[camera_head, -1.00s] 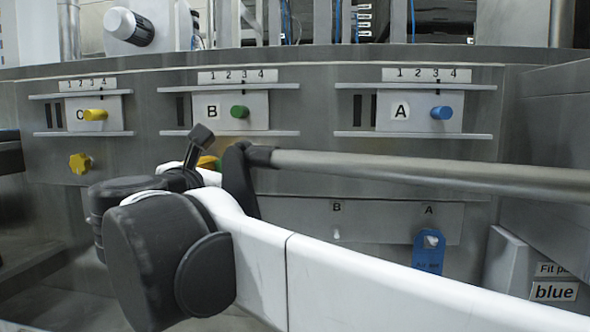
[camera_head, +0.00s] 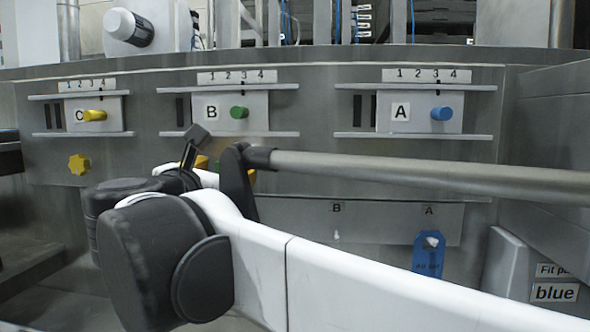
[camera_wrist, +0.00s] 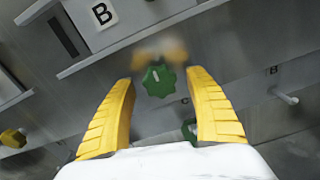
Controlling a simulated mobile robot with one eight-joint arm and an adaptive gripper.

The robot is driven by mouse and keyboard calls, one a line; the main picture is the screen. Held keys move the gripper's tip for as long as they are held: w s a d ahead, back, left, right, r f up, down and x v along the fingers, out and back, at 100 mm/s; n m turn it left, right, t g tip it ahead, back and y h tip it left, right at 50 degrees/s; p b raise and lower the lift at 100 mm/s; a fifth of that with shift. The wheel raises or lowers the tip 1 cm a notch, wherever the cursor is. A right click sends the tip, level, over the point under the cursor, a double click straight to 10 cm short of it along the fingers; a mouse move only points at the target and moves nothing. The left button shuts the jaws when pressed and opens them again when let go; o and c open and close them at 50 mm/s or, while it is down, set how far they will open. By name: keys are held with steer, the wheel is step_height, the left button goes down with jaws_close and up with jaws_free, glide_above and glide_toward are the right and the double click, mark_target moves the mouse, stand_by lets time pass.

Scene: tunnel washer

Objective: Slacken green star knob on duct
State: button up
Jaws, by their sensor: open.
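The green star knob (camera_wrist: 159,80) shows in the wrist view, close in front of the panel and between the tips of my gripper (camera_wrist: 161,84). My gripper's two yellow fingers are spread, one on each side of the knob, with visible gaps; I see no contact. A blurred orange-yellow shape lies just above the knob in the wrist view. In the head view my own arm hides the star knob, and only bits of the yellow fingers (camera_head: 202,162) show.
Above are the B slider's round green knob (camera_head: 239,112), the yellow C knob (camera_head: 95,115) and the blue A knob (camera_head: 441,113), with protruding rails. A yellow star knob (camera_head: 79,164) is at left. A blue tag (camera_head: 428,258) hangs at lower right. Another green part (camera_wrist: 189,130) shows low in the wrist view.

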steer(key=s, duration=1.1)
steer(key=shift+s+a, duration=0.25)
steer(key=shift+a, duration=0.15)
steer(key=shift+w, duration=0.1)
